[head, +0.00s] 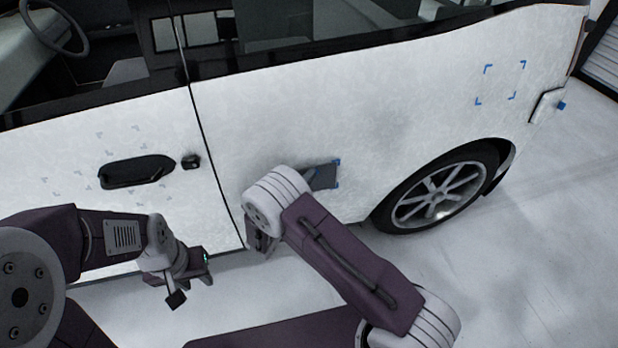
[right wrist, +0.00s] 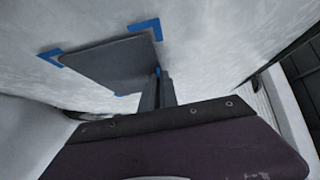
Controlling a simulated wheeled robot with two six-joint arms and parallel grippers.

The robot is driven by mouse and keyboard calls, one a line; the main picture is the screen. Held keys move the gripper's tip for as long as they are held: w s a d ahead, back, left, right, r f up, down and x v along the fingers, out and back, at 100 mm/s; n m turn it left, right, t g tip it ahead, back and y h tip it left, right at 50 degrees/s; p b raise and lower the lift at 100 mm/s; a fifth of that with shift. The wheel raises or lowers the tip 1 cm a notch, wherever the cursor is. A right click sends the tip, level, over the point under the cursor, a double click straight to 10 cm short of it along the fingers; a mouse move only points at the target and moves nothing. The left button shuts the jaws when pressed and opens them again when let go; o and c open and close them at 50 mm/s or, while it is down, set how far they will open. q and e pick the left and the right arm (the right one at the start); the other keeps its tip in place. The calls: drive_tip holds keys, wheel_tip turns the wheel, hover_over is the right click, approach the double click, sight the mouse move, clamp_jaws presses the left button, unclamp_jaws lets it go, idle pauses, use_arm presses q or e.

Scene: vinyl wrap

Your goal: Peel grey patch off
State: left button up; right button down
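The grey patch (head: 325,176) lies on the white van's side panel, ahead of the rear wheel. Blue corner marks frame it, and my right arm hides its left part in the head view. In the right wrist view the patch (right wrist: 108,62) looks flat and whole. My right gripper (right wrist: 158,82) is at one edge of the patch, its narrow dark fingers close together. I cannot tell whether they pinch the edge. My left gripper (head: 191,287) is open and empty, low in front of the front door, apart from the patch.
The van's door handle (head: 137,172) and a small black lock piece (head: 191,162) are left of the patch. The rear wheel (head: 437,193) is to its right. Empty blue corner marks (head: 500,84) show farther right. The pale floor (head: 540,240) is clear at right.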

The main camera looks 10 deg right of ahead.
drive_tip(key=shift+s+p, duration=0.5)
drive_tip(key=shift+s, duration=0.15)
idle(0.8)
drive_tip(key=s+p, duration=0.3)
drive_tip(key=s, duration=0.4)
drive_tip(key=shift+d+r, duration=0.2)
drive_tip(key=shift+r, duration=0.1)
idle(0.5)
drive_tip(key=s+d+r+m+g+h, duration=0.2)
drive_tip(key=s+d+r, duration=0.3)
drive_tip(key=s, duration=0.2)
wheel_tip(320, 180, up, 7)
drive_tip(key=p, duration=1.2)
drive_tip(key=shift+a+p, duration=0.3)
drive_tip(key=shift+a, duration=0.05)
